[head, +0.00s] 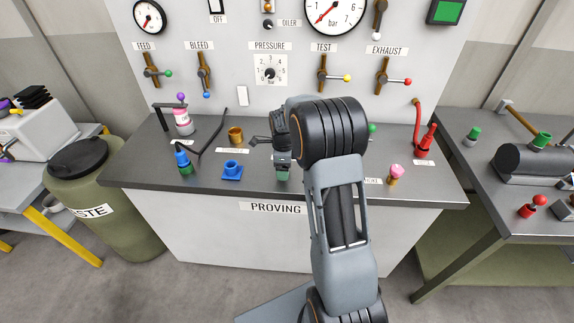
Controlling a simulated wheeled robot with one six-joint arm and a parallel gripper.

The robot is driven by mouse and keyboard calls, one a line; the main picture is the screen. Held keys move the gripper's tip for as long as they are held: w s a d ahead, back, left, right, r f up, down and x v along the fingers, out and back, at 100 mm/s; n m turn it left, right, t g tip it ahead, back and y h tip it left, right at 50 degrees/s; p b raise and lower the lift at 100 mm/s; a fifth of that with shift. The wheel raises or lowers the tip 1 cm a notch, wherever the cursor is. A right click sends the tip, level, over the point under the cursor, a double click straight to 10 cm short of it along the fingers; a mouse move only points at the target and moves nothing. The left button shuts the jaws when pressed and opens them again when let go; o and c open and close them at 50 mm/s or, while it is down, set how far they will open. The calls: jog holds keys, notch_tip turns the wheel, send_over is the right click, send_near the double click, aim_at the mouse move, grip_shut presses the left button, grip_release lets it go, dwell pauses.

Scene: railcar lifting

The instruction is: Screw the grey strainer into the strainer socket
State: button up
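My arm reaches over the bench marked PROVING (330,203). Its wrist and my gripper (282,160) point down towards the bench top, right of a blue fitting (232,171). The fingers are small and partly hidden by my wrist, so I cannot tell whether they are open or shut. A small dark green piece (282,175) shows just below them; I cannot tell whether they touch it. I cannot pick out the grey strainer. I cannot tell which fitting is the strainer socket, as the bench labels are too small to read.
A brass cup (236,135) stands behind the blue fitting. A blue-and-green bottle (183,162), a pink-and-white container (183,122) and a dark hose stand left. A red bottle (427,139) and a pink-topped brass piece (396,174) stand right. A gauge panel rises behind.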

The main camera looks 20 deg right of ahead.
jog(key=shift+f, duration=0.1)
jog(key=shift+c, duration=0.4)
jog(key=c, duration=1.1)
